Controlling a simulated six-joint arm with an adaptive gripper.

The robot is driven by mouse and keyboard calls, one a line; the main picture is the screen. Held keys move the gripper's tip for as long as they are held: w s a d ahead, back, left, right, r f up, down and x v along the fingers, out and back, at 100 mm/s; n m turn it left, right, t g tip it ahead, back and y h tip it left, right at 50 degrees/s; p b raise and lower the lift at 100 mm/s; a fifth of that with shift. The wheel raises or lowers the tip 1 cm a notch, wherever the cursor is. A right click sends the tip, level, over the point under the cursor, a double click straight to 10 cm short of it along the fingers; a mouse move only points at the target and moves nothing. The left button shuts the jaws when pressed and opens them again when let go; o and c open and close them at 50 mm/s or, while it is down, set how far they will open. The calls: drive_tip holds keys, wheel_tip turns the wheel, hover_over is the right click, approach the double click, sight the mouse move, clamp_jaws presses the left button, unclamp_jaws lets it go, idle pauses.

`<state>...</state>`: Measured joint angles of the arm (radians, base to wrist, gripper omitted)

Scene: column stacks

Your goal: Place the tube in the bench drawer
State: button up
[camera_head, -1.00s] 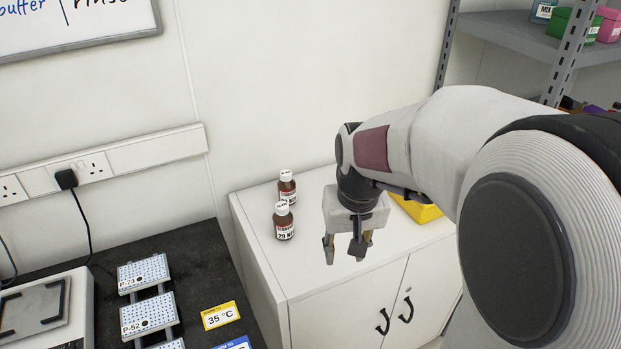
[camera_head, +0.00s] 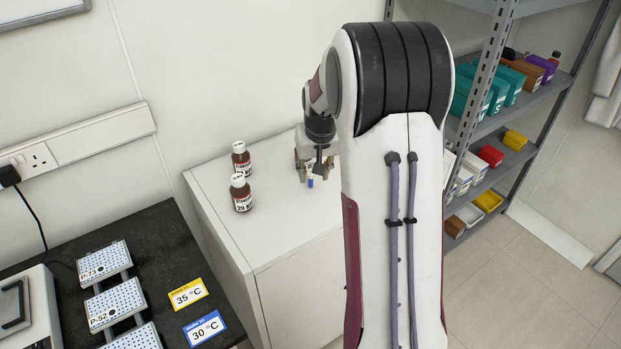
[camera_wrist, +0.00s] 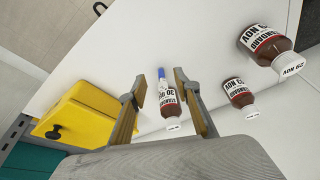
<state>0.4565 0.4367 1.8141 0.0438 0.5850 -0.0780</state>
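A small tube with a blue part (camera_wrist: 162,74) is on the white cabinet top, in the gap between my fingertips in the wrist view. In the head view a small blue part of it (camera_head: 311,183) shows just beneath my gripper. My gripper (camera_head: 311,175) hangs over the cabinet top, pointing down; its fingers (camera_wrist: 160,84) are apart, with clear space around the tube. Whether the tube stands or lies is hard to tell. A brown bottle with a white cap (camera_wrist: 170,108) is close by the tube in the wrist view. No bench drawer can be made out.
Two brown bottles (camera_head: 241,193) (camera_head: 241,158) stand on the cabinet (camera_head: 215,195), left of my gripper. The dark bench (camera_head: 150,235) holds racks and temperature cards. A shelf unit (camera_head: 540,95) stands at right.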

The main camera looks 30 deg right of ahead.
sight(311, 174)
drive_tip(key=shift+w+d+r+t, duration=0.2)
drive_tip(key=shift+w+d+r, duration=0.1)
drive_tip(key=shift+w+r, duration=0.25)
drive_tip(key=shift+w+d+r+t, duration=0.2)
drive_tip(key=shift+w+d+r, duration=0.15)
drive_tip(key=shift+w, duration=0.3)
drive_tip(key=shift+x, duration=1.25)
drive_tip(key=shift+f, duration=0.1)
drive_tip(key=shift+w+f, duration=0.2)
drive_tip(key=shift+f, duration=1.2)
drive_tip(key=shift+x, duration=1.15)
drive_tip(key=shift+d, duration=0.1)
